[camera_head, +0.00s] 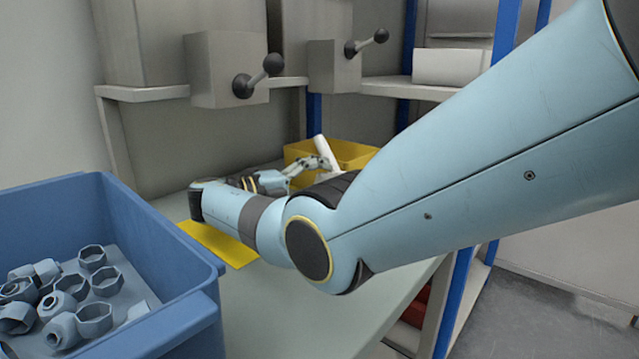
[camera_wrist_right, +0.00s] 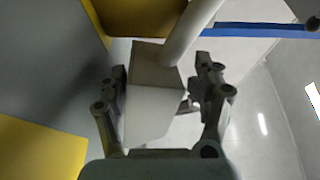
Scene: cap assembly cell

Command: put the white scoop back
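The white scoop shows in the head view (camera_head: 326,151) as a pale tilted bar at the yellow bin (camera_head: 354,153). In the right wrist view, its boxy white body (camera_wrist_right: 153,88) lies between my right gripper's fingers, and its round handle (camera_wrist_right: 194,28) runs up and right past the bin (camera_wrist_right: 140,16). My right gripper (camera_head: 318,162) is at the bin's near left side. In the wrist view its fingers (camera_wrist_right: 160,78) stand apart, with a visible gap on the scoop's right side. Contact on the left is unclear. My left gripper is not in view.
A blue crate (camera_head: 205,308) with several grey caps stands at the lower left. A yellow mat (camera_head: 222,243) lies on the grey table (camera_head: 290,315) under my right arm. Grey machines with black-knobbed levers (camera_head: 245,86) stand behind. The table's front is clear.

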